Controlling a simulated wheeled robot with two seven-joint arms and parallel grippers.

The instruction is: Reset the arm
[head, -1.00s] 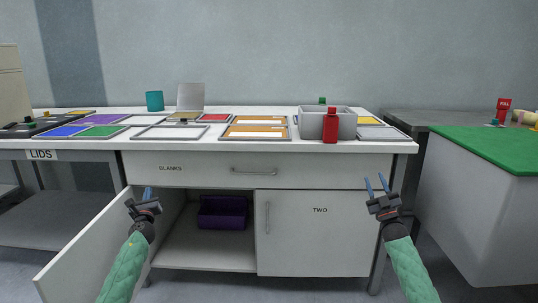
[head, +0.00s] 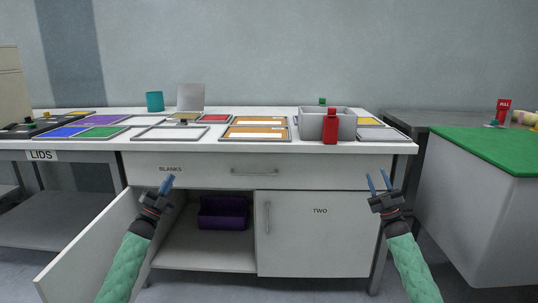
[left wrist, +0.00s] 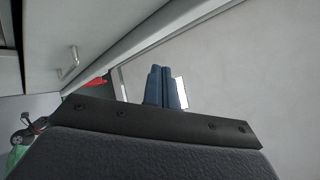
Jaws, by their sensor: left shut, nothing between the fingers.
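My left gripper (head: 168,184) is in front of the open left cupboard of the bench. Its blue fingers are together with nothing between them, and they also show in the left wrist view (left wrist: 164,88).
The left cupboard door (head: 90,250) stands open, with a purple bin (head: 222,212) inside. The BLANKS drawer (head: 210,171) is shut. A green-topped counter (head: 490,148) stands right.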

